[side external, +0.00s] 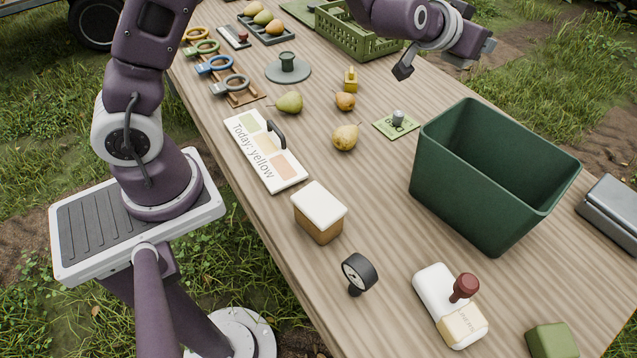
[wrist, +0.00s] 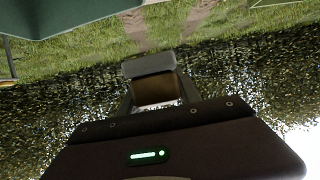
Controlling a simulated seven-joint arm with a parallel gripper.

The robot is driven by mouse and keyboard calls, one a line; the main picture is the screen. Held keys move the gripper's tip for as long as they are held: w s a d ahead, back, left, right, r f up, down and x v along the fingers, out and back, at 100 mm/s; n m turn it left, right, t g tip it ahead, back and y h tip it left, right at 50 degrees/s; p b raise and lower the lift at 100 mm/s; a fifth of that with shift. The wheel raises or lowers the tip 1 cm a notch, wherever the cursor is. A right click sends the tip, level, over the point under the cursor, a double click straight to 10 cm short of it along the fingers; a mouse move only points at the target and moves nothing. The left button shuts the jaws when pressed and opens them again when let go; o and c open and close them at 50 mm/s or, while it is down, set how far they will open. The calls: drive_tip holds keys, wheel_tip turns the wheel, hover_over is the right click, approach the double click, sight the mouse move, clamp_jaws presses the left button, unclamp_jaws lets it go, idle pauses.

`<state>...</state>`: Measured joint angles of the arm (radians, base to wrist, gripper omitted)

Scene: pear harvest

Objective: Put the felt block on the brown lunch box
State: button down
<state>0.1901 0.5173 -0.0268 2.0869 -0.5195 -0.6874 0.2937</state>
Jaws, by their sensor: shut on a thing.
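My gripper (side external: 474,41) is raised over the far side of the table and points away to the right. It is shut on a small block with a grey face and a brown part, which I take to be the felt block (wrist: 148,66). In the side view the block shows only as a small grey end (side external: 488,47). The brown lunch box (side external: 317,226), with a white lid, stands upright near the table's front edge, well apart from my gripper. Its lid is bare.
A deep green bin (side external: 470,195) stands at the right; a green crate (side external: 372,45) is at the back. A "Today: yellow" board (side external: 245,131), loose pears (side external: 345,137), a round gauge (side external: 358,272) and a stamp (side external: 463,288) surround the lunch box.

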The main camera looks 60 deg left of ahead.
drive_tip(key=s+d+m+g+h, duration=0.1)
drive_tip(key=s+d+m+h, duration=0.3)
drive_tip(key=d+m+h, duration=0.25)
drive_tip(key=m+g+h, duration=0.9)
drive_tip(key=m+g, duration=0.3)
drive_tip(key=m, duration=0.1)
hover_over(326, 213)
wheel_tip(326, 213, down, 12)
drive_tip(key=r, duration=0.1)
drive_tip(key=shift+y, duration=0.25)
wheel_tip(326, 213, down, 11)
drive_tip(key=shift+f, duration=0.15)
drive_tip(key=c, duration=1.2)
unclamp_jaws()
drive_tip(key=shift+f, duration=0.15)
drive_tip(key=shift+c, duration=0.2)
drive_tip(key=o, duration=0.4)
